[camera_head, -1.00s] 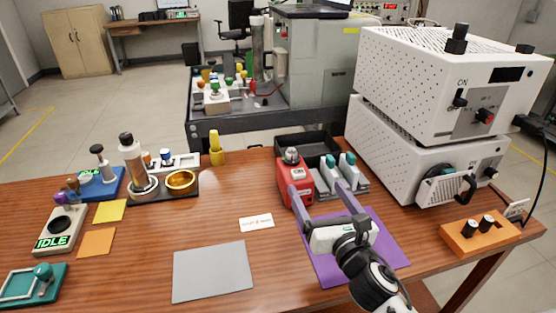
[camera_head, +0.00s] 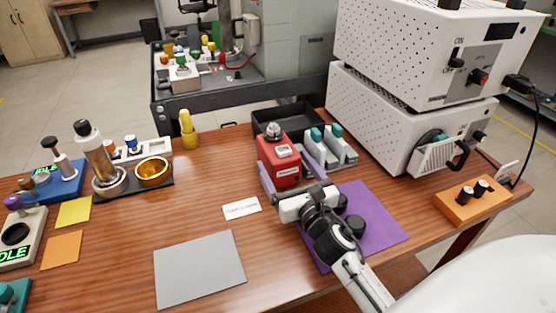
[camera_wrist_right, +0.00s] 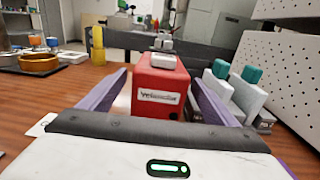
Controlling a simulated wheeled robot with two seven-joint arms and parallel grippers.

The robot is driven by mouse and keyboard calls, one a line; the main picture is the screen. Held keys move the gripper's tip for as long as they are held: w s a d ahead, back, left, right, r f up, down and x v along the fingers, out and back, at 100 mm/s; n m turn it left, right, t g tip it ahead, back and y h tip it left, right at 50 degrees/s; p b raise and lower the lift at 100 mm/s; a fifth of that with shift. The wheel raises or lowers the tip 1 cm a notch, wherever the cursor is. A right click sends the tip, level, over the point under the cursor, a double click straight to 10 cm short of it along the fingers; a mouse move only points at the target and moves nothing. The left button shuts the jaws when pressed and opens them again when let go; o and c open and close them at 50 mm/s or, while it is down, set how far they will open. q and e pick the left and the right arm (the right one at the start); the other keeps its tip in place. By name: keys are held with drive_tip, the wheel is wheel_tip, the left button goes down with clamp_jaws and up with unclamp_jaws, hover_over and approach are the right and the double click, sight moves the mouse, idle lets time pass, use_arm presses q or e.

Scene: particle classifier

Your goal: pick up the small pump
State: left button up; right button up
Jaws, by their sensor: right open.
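The small pump (camera_head: 280,163) is a red box with a white label and a metal knob on top. It stands upright on the wooden table, just behind the purple mat. My right gripper (camera_head: 283,172) is open, with its purple fingers on either side of the pump. In the right wrist view the pump (camera_wrist_right: 161,88) stands between the two fingers, with a visible gap at the left finger; contact at the right finger is unclear. The pump's lower front is partly hidden by the gripper. My left gripper is not in view.
Teal-topped white blocks (camera_head: 330,147) stand close to the right of the pump, and a black tray (camera_head: 288,116) lies behind. White perforated machines (camera_head: 395,110) rise at the right. A grey mat (camera_head: 200,268) and white card (camera_head: 241,208) lie left; the table between is clear.

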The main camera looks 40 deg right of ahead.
drive_tip(key=shift+x, duration=2.6)
